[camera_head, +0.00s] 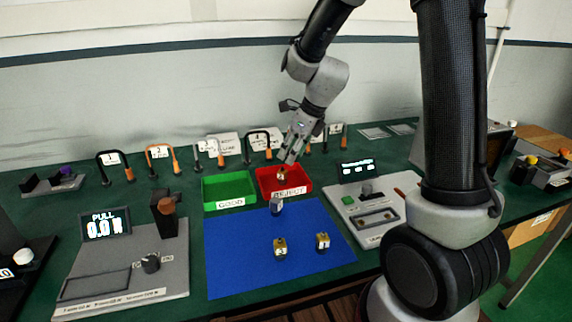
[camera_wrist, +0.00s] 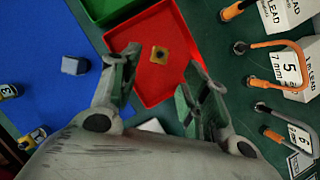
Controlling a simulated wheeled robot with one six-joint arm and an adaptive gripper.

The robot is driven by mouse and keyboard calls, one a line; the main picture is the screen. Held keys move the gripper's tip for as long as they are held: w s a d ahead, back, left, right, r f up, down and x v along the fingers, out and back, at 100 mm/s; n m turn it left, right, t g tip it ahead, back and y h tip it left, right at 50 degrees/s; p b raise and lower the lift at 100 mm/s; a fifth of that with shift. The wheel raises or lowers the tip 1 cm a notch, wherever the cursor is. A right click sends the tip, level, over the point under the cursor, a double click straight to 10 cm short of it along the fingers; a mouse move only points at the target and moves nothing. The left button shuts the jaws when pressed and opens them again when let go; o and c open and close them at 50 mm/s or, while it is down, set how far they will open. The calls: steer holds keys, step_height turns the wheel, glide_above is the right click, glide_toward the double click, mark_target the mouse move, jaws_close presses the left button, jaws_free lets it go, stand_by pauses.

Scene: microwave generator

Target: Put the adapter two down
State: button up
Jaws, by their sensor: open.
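A small square brass adapter with a dark hole in its top (camera_wrist: 159,55) is over the floor of the red REJECT tray (camera_wrist: 148,88). In the head view this brass piece (camera_head: 281,173) shows inside the tray, just below my fingertips. No number can be read on it. My gripper (camera_head: 290,158) is above the tray with its fingers spread. In the wrist view my gripper (camera_wrist: 165,68) has clear gaps between both fingers and the brass piece. Two other brass adapters with white labels, one left (camera_head: 280,246) and one right (camera_head: 322,242), stand on the blue mat (camera_head: 235,270).
A grey block (camera_head: 276,206) sits at the mat's back edge. The green GOOD tray (camera_head: 229,190) adjoins the red tray. Numbered lead stands (camera_head: 160,158) line the back. A pull tester (camera_head: 125,265) is left, and another grey device (camera_head: 370,210) right. The mat's left part is clear.

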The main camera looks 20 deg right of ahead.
steer(key=s+d+r+n+h, duration=0.1)
steer(key=s+d+r+n, duration=0.5)
steer(key=s+r+n, duration=0.55)
steer(key=s+d+r+n+h, duration=0.1)
steer(key=s+d+n, duration=0.2)
steer(key=s+n, duration=0.4)
steer(key=s+d+r+n+t+h, duration=0.1)
steer(key=s+d+n, duration=0.2)
steer(key=s+n, duration=0.5)
steer(key=shift+s+d+r, duration=0.15)
steer(key=shift+s+d, duration=0.1)
steer(key=shift+s, duration=0.3)
steer(key=shift+n, duration=0.25)
